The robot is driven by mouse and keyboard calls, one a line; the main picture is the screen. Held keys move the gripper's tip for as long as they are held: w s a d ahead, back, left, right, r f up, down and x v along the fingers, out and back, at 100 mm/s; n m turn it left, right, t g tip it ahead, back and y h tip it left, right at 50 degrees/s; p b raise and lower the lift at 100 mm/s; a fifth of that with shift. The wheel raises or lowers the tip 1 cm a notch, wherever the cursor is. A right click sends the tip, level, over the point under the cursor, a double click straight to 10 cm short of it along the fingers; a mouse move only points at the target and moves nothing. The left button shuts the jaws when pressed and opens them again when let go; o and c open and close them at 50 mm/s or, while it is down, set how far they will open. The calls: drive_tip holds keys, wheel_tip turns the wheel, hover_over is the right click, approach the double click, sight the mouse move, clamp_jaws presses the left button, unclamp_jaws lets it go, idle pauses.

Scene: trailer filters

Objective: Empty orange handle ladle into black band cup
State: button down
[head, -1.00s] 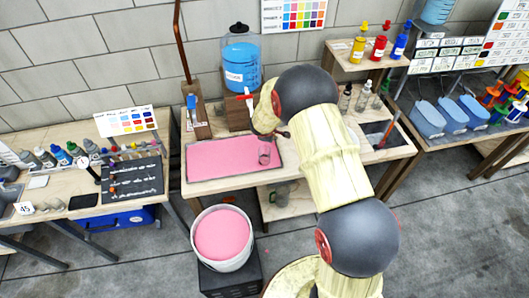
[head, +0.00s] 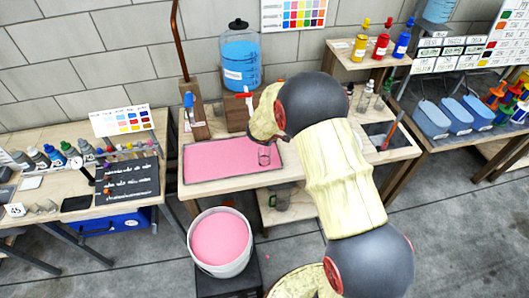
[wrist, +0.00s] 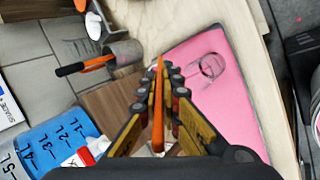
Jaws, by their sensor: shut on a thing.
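My gripper (wrist: 162,98) is shut on the orange handle (wrist: 158,122) of the ladle, which runs lengthwise between the fingers. The ladle's bowl cannot be made out, and I cannot tell what is in it. A clear glass cup (wrist: 212,67) stands on the pink tray (wrist: 190,62), to the right of my fingers in the wrist view. The cup also shows in the head view (head: 264,155), near the tray's right end. A dark ring shows on it in the wrist view, but I cannot confirm a black band. In the head view my arm hides the gripper.
A blue-filled dispenser (head: 241,60) with a red-and-white tap stands behind the tray. A holder (wrist: 122,52) carries another tool with a black and orange handle. A bucket of pink liquid (head: 220,240) stands in front of the table. Small bottles (head: 367,92) stand at the right.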

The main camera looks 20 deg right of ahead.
drive_tip(key=shift+s+a+f+t+h+b, duration=0.3)
drive_tip(key=shift+s+a+t+h+b, duration=0.15)
drive_tip(key=shift+b, duration=2.55)
drive_tip(key=shift+s+a+f+t+h+b, duration=0.4)
drive_tip(key=shift+s+t+b, duration=0.2)
drive_tip(key=shift+b, duration=2.55)
drive_tip(key=shift+s+a+f+t+h+b, duration=0.7)
drive_tip(key=shift+t+h+b, duration=0.3)
drive_tip(key=shift+b, duration=6.45)
drive_tip(key=shift+s+f+t+b, duration=0.1)
drive_tip(key=shift+f+t+b, duration=0.25)
drive_tip(key=shift+b, duration=0.55)
drive_tip(key=shift+s+a+f+t+h, duration=0.45)
drive_tip(key=shift+s+a+t+h, duration=0.1)
drive_tip(key=shift+t+h, duration=0.1)
